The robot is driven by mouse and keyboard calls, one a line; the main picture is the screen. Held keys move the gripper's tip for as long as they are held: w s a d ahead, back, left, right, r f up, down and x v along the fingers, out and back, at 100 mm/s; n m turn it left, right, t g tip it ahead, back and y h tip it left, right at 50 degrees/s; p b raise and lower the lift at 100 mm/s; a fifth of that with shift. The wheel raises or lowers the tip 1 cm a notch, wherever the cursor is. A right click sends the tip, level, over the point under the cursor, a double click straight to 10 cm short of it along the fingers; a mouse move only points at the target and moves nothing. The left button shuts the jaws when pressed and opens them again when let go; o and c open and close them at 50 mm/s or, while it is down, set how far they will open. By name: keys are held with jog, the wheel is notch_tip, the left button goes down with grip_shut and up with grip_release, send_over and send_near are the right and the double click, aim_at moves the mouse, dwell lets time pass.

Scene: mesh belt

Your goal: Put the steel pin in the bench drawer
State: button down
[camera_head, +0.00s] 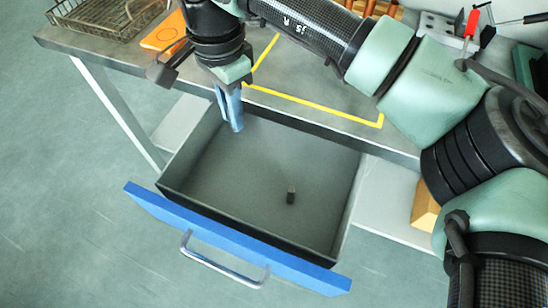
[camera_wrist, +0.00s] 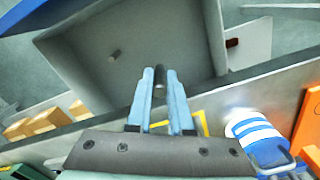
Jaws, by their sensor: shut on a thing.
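The bench drawer (camera_head: 225,170) is pulled open, with a blue front and a metal handle. My gripper (camera_head: 237,127) points down over the drawer's back edge, near its back left corner. In the wrist view my gripper (camera_wrist: 160,74) is shut on a small dark grey cylinder, which looks like the steel pin (camera_wrist: 160,82). The fingers hide it in the head view. A similar small dark cylinder (camera_head: 291,195) stands on the drawer floor, right of the middle. It also shows in the wrist view (camera_wrist: 114,55), inside the drawer (camera_wrist: 165,35).
The grey bench top (camera_head: 300,82) bears a yellow tape outline (camera_head: 315,106). A wire basket (camera_head: 108,22) and an orange pad (camera_head: 163,32) lie at its left. A red-handled tool (camera_head: 472,25) is at the back right. A blue-and-white striped thing (camera_wrist: 255,132) shows in the wrist view.

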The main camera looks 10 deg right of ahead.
aim_at(241, 181)
jog(key=f+n, duration=0.1)
jog(key=f, duration=0.3)
jog(key=f+n, duration=0.1)
jog(key=f, duration=0.4)
jog(key=s+a+f+n, duration=0.1)
jog(key=f, duration=0.4)
jog(key=shift+a, duration=0.1)
jog(key=shift+f, duration=1.9)
jog(key=shift+f, duration=0.1)
jog(key=shift+f, duration=0.15)
jog(key=c, duration=0.8)
grip_release()
jog(key=shift+c, duration=0.2)
jog(key=shift+s, duration=0.1)
notch_tip(241, 181, up, 12)
jog(key=shift+r+p, duration=0.25)
jog(key=shift+p, duration=0.2)
